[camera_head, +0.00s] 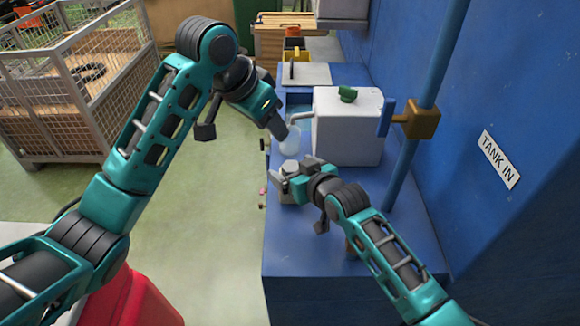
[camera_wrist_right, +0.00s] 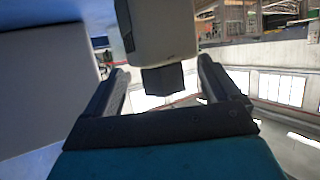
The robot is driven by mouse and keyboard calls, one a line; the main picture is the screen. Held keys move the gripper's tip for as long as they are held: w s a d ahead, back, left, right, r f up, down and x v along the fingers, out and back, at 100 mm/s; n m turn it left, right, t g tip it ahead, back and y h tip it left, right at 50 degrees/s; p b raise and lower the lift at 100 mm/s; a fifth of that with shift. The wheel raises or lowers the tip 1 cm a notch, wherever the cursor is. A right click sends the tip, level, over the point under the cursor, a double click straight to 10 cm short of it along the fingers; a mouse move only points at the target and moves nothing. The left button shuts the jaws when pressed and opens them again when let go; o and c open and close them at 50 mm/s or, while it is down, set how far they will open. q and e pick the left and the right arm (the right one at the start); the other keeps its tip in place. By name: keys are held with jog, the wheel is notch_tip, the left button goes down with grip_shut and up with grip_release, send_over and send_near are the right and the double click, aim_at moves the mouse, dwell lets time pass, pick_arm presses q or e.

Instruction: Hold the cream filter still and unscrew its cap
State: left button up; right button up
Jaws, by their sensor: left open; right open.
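A white tank (camera_head: 345,137) with a green cap (camera_head: 348,93) stands right behind the filter. A blue pipe (camera_head: 407,155) rises at the right by the blue wall. A mesh crate (camera_head: 75,85) stands at the left.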

jog(key=shift+x, duration=1.1)
jog(key=shift+c, duration=0.4)
jog(key=shift+s, duration=0.1)
jog(key=c, duration=0.9)
jog(key=shift+f, duration=0.15)
jog(key=shift+c, duration=0.5)
jog(key=shift+s+d+f, duration=0.1)
jog(key=shift+d+f, duration=0.05)
jog(key=shift+f, duration=0.05)
jog(key=o, duration=1.1)
jog(key=shift+o, duration=0.6)
jog(key=shift+r, duration=0.2)
